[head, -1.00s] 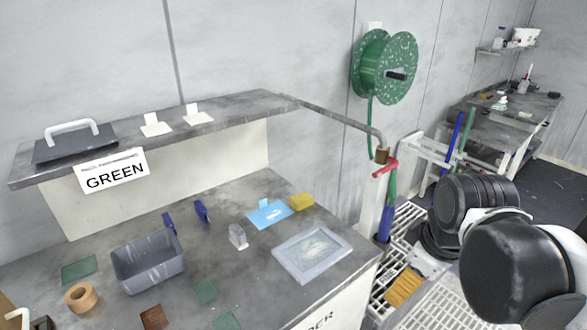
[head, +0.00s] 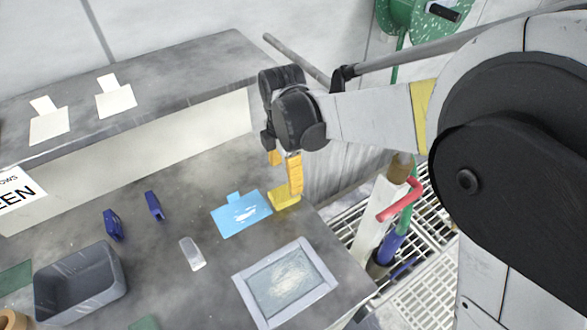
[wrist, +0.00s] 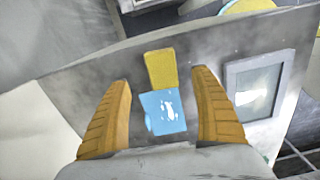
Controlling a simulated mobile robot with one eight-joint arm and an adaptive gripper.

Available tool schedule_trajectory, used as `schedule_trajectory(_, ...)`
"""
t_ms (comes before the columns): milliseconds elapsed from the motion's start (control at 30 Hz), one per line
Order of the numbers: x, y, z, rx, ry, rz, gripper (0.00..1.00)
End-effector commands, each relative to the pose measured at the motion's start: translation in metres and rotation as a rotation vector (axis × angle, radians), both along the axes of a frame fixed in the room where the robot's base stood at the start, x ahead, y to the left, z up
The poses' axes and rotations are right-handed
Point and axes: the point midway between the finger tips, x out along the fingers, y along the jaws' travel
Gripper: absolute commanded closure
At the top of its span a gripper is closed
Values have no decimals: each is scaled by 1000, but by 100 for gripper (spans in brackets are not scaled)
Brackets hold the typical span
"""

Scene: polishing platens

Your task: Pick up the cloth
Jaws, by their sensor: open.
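The cloth looks to be the yellow folded pad (head: 282,202) lying flat on the grey bench, touching or nearly touching the right edge of a light blue sheet (head: 238,214) with white marks. In the wrist view the yellow pad (wrist: 160,69) lies just beyond the blue sheet (wrist: 160,110), and both show between the fingers. My gripper (head: 285,178) is open and empty, pointing down above the yellow pad; one yellow finger partly covers the pad in the head view. In the wrist view the fingers (wrist: 162,88) are spread wide. The exact height above the pad is hard to tell.
A framed grey panel (head: 244,282) lies right of centre near the bench edge. A small clear block (head: 192,254), two blue clips (head: 113,225) and a grey bin (head: 85,288) stand to the left. A raised shelf (head: 180,70) runs behind. A pipe is close behind my gripper.

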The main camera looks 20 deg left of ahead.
Motion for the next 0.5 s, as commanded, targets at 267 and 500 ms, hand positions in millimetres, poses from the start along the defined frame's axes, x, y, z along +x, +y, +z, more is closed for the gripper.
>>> schedule_trajectory(267,-2,1,-33,1,-1,-1,25)
schedule_trajectory(500,-9,3,-70,1,-1,-3,25)
